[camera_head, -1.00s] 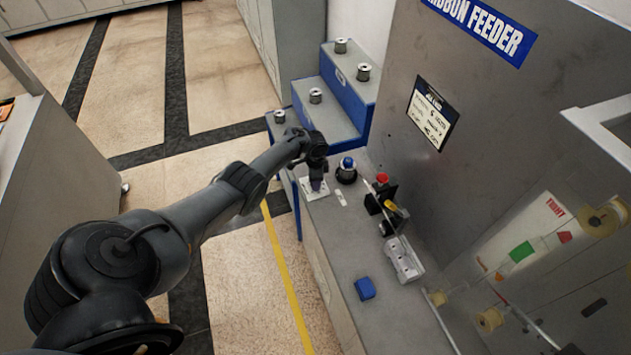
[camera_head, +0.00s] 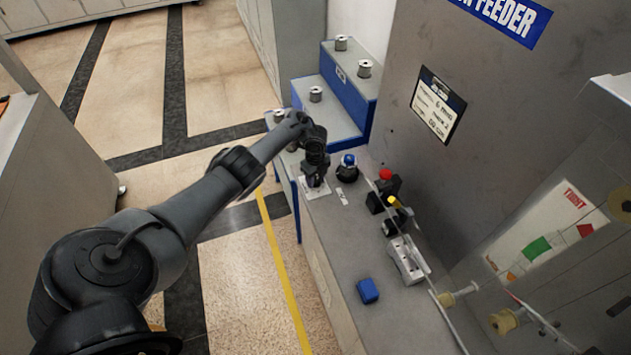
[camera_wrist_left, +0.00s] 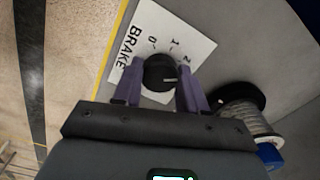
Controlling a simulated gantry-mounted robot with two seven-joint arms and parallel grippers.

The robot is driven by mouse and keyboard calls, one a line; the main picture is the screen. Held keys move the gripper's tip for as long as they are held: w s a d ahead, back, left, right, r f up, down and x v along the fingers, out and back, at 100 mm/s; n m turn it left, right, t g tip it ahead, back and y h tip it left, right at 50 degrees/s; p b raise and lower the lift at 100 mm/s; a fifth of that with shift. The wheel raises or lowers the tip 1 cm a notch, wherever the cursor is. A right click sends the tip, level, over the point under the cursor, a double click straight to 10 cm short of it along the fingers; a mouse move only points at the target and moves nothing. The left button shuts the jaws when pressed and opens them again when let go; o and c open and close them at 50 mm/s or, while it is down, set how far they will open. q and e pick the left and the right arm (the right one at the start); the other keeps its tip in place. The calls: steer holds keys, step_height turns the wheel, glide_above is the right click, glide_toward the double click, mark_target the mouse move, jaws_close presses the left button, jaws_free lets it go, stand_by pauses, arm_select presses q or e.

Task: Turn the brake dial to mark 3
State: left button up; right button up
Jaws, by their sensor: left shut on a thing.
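The brake dial (camera_wrist_left: 158,70) is a round black knob with a short white pointer line, on a white plate (camera_wrist_left: 198,45) lettered BRAKE. In the left wrist view the pointer points to the right. The marks 0 and 1 are readable on the plate; I cannot clearly read the marks farther round, near the right finger. My left gripper (camera_wrist_left: 160,76) has its two purple fingers on either side of the dial, shut on it. In the head view the left gripper (camera_head: 315,178) stands over the white plate (camera_head: 312,191) and hides the dial. My right gripper is not in view.
Beside the plate stands a black-based spool with a blue top (camera_head: 348,164). Farther along the bench are a red button (camera_head: 386,174), a yellow-tipped part (camera_head: 393,201), a pale block (camera_head: 403,259) and a blue block (camera_head: 368,291). Blue-sided steps (camera_head: 350,90) hold several spools behind.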

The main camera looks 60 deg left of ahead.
arm_select(q)
steer(key=m+b, duration=0.2)
steer(key=m, duration=0.2)
steer(key=shift+f, duration=0.15)
steer(key=shift+m+b, duration=0.75)
steer(key=shift+m, duration=0.15)
steer(key=o, duration=1.1)
steer(key=shift+c, duration=0.2)
steer(key=shift+r, duration=0.25)
